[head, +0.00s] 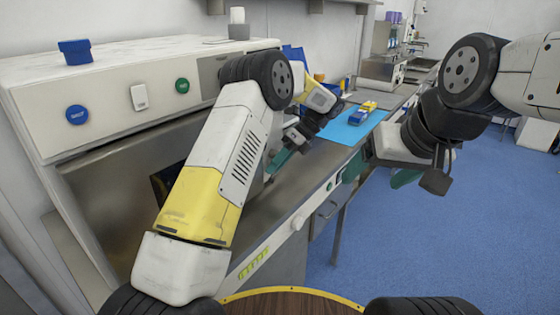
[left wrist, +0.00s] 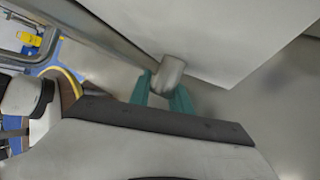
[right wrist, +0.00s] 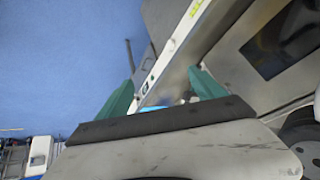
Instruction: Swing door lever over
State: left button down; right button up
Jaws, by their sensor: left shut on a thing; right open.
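The white machine (head: 110,100) stands at the left of the head view, with a steel door front (head: 110,195) partly hidden behind my left arm. My left gripper (head: 277,160) is low beside the machine's right end. In the left wrist view, its teal fingers (left wrist: 166,92) are shut on the rounded grey end of the door lever (left wrist: 172,72), one finger on each side. The lever is hidden in the head view. My right gripper (head: 405,180) is open and empty, out over the floor beyond the counter's front edge; its spread fingers show in the right wrist view (right wrist: 160,92).
The machine front carries a blue button (head: 77,115), a white switch (head: 139,97) and a green button (head: 182,86). A blue mat (head: 340,132) with small blue and yellow items lies on the steel counter farther right. The blue floor (head: 430,260) is clear at the right.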

dwell(0.7)
jog(key=shift+w, duration=0.15)
jog(key=c, duration=0.7)
jog(key=shift+w+a+f+m+g, duration=0.2)
jog(key=shift+m+g, duration=0.1)
jog(key=shift+g, duration=0.1)
jog(key=c, duration=0.3)
jog(key=shift+w+a+f+m+g+y, duration=0.25)
jog(key=shift+w+m+g, duration=0.1)
jog(key=shift+w, duration=0.1)
jog(key=shift+w+a+f+m+g+y, duration=0.15)
jog(key=shift+w+a+f+m+g, duration=0.1)
jog(key=shift+w+m+g, duration=0.15)
grip_shut()
jog(key=w+a+f+m+g+y, duration=0.3)
jog(key=w+f+m, duration=0.1)
jog(key=w, duration=0.2)
jog(key=w+a+f+m+g+y, duration=0.2)
jog(key=w+f+m+g+y, duration=0.25)
jog(key=w, duration=0.25)
jog(key=w+d+f+m+t+y, duration=0.3)
jog(key=w+f+m+y, duration=0.65)
jog(key=w+f, duration=0.3)
jog(key=shift+m, duration=0.45)
jog(key=a, duration=0.4)
jog(key=a+r, duration=0.1)
jog(key=a, duration=0.9)
jog(key=shift+s+r, duration=0.35)
